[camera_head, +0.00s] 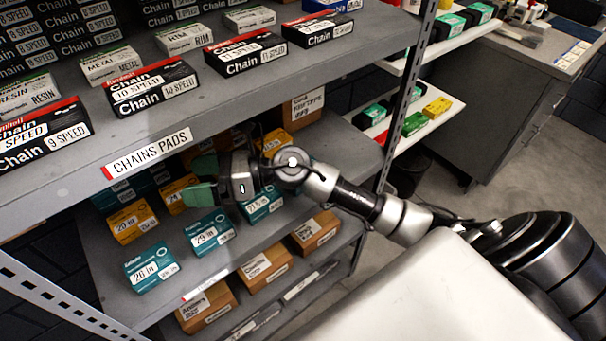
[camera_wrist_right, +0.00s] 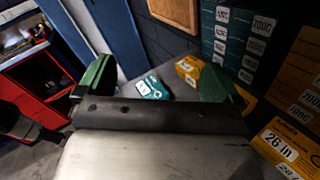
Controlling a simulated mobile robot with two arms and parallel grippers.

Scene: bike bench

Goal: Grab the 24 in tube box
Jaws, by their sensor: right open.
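The yellow box whose label seems to read 24 (camera_head: 177,194) stands on the middle shelf in the head view, partly covered by my right gripper. My right gripper (camera_head: 201,180) reaches in from the right under the upper shelf. Its green fingers are apart and empty, close to this box. In the right wrist view the open fingers (camera_wrist_right: 155,82) frame a teal box (camera_wrist_right: 151,88) and a yellow box (camera_wrist_right: 189,70) further off. I cannot tell whether that yellow one is the 24 box. My left gripper is out of view.
A yellow box marked 20 (camera_head: 132,222) stands left of it. Teal boxes marked 26 (camera_head: 150,267) and 29 (camera_head: 209,232) stand in front. The upper shelf edge (camera_head: 225,110) carries chain boxes above my gripper. A yellow 26 in box (camera_wrist_right: 283,150) is close at right in the wrist view.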

